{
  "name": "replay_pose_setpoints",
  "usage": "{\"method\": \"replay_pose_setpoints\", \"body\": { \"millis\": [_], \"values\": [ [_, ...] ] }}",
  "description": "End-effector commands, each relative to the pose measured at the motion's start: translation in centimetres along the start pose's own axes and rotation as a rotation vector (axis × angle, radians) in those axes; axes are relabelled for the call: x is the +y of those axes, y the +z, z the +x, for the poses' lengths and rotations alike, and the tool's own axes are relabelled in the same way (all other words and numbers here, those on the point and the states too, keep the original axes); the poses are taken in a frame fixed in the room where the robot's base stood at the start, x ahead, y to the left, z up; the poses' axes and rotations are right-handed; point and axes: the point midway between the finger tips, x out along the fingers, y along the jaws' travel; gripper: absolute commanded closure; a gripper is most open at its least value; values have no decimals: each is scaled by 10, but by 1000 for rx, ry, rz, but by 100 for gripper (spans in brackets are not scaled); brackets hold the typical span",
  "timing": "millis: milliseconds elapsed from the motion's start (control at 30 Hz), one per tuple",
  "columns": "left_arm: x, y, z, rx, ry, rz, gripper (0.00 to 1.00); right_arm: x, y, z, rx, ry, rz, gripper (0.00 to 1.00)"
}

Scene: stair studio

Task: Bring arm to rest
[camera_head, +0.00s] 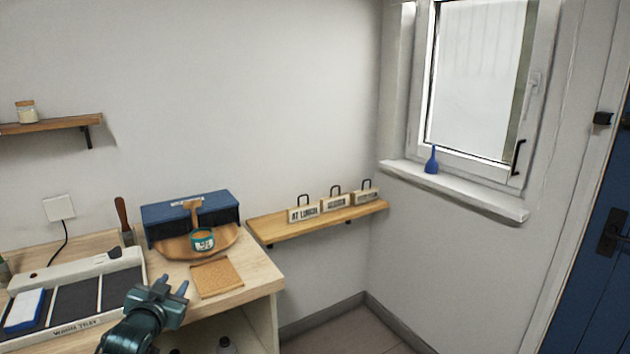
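My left arm comes in from the bottom left, and its dark teal gripper (174,284) hangs over the front of the wooden table (262,280). Its two fingers stand apart with nothing visible between them. The gripper is to the right of the warming tray and in front of the cork mat (216,278), apart from both as far as I can see. My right gripper is not in view.
The warming tray (118,262) has a blue and white block (24,311) on it. A shelf (300,228) with several signs is to the right. Floor shows beyond the table.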

Motion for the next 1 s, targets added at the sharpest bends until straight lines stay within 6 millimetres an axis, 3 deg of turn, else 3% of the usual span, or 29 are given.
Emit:
{"method": "replay_pose_setpoints", "body": {
  "millis": [33, 167, 300, 433, 600, 700, 800, 1000],
  "values": [
    [20, 21, -13, -24, 30, -3, 66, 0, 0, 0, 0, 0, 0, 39],
    [69, 68, -55, -82, 108, -19, 66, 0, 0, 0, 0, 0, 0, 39],
    [128, 120, -123, -162, 207, -58, 66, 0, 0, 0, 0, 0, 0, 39],
    [174, 154, -198, -241, 288, -114, 66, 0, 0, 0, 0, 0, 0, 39],
    [210, 173, -278, -327, 356, -187, 66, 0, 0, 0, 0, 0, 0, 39],
    [220, 176, -306, -358, 376, -217, 66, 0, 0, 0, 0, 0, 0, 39],
    [224, 176, -321, -374, 385, -232, 66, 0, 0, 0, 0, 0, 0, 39],
    [226, 177, -325, -379, 388, -236, 66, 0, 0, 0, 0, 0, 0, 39]
  ]
}}
